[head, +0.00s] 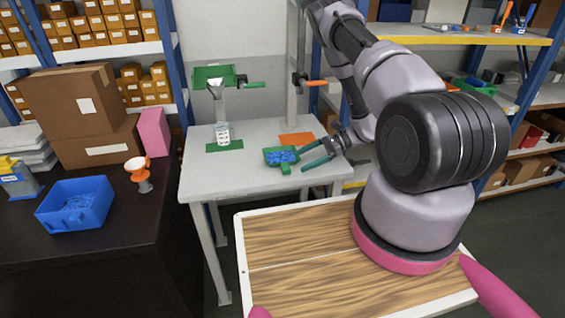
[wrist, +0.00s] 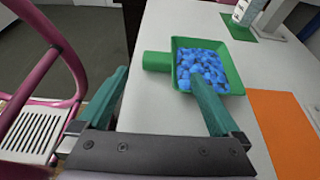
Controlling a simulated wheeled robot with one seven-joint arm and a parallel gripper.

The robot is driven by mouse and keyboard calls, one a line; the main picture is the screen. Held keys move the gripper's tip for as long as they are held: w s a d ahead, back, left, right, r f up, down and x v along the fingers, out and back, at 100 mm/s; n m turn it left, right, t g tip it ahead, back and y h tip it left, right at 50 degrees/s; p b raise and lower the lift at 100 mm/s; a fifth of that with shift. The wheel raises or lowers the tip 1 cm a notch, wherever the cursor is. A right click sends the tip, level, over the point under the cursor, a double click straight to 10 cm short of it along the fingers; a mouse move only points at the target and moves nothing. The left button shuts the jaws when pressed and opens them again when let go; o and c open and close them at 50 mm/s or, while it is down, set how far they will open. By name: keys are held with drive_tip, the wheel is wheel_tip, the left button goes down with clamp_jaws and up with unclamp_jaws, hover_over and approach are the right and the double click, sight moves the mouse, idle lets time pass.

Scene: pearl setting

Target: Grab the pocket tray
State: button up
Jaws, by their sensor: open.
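The pocket tray is a small green tray with a stubby handle, filled with blue pieces. It sits on the grey table in the head view (head: 286,169) and in the wrist view (wrist: 236,82). My gripper (head: 303,159) is open, its teal fingers just right of the tray in the head view. In the wrist view the tray's handle appears between the fingertips of my gripper (wrist: 161,72), slightly beyond them. The right finger overlaps part of the tray and pieces there. I cannot tell whether it touches them.
The grey table (head: 240,178) also bears an orange mat (head: 297,139), a green mat (head: 238,146) with a white patterned object (head: 222,133), and a stand with a green tray (head: 207,76) on top. A dark counter at left holds a blue bin (head: 76,216).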

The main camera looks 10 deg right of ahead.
sight(287, 165)
drive_tip(key=shift+r+x, duration=0.2)
drive_tip(key=shift+x, duration=1.2)
drive_tip(key=shift+r+x, duration=0.2)
drive_tip(key=shift+x, duration=1.2)
drive_tip(key=shift+a, duration=0.15)
clamp_jaws()
drive_tip(key=shift+r, duration=0.1)
wheel_tip(287, 165, up, 10)
